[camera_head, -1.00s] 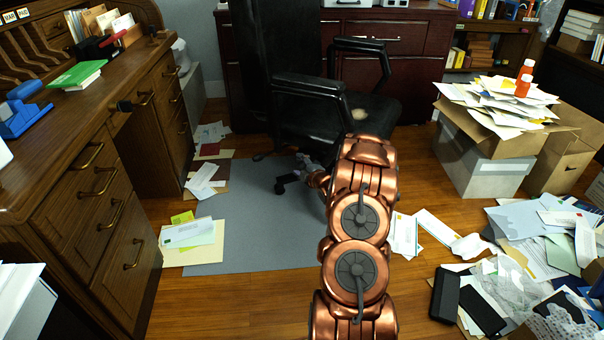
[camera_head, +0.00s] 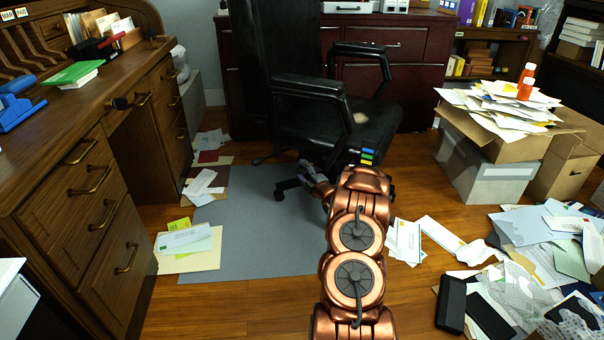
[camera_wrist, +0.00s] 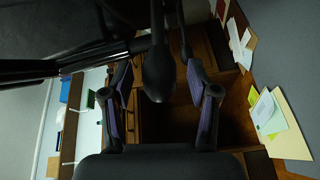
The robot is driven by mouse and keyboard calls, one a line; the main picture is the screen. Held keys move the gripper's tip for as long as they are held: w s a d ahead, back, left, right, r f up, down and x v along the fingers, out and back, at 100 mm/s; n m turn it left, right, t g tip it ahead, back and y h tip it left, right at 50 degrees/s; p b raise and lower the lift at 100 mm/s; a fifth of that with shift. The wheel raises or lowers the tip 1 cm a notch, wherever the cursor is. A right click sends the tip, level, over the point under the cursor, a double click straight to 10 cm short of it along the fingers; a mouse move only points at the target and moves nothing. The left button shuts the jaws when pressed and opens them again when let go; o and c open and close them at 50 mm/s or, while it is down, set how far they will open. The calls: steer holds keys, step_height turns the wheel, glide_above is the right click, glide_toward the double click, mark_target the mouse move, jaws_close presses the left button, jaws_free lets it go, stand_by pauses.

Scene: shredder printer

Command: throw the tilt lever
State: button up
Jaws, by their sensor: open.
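A black office chair (camera_head: 300,112) with armrests stands on a grey mat. My gripper (camera_head: 314,172) is low beside the chair, just under its seat, and partly blends into the chair's dark underside. In the wrist view, my gripper (camera_wrist: 161,105) is open, its two purple-padded fingers apart. A dark rod with a rounded end, seemingly the tilt lever (camera_wrist: 158,74), hangs between the fingers. I see no finger clearly touching it.
A wooden desk (camera_head: 85,200) with drawers stands at left. Papers (camera_head: 190,242) lie on the mat's (camera_head: 250,225) edge. A paper-topped box (camera_head: 490,165) and scattered papers (camera_head: 545,245) fill the right. Bare wood floor lies at the front.

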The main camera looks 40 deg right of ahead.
steer(key=shift+w+d, duration=0.1)
steer(key=shift+w, duration=0.55)
jaws_close()
stand_by(0.4)
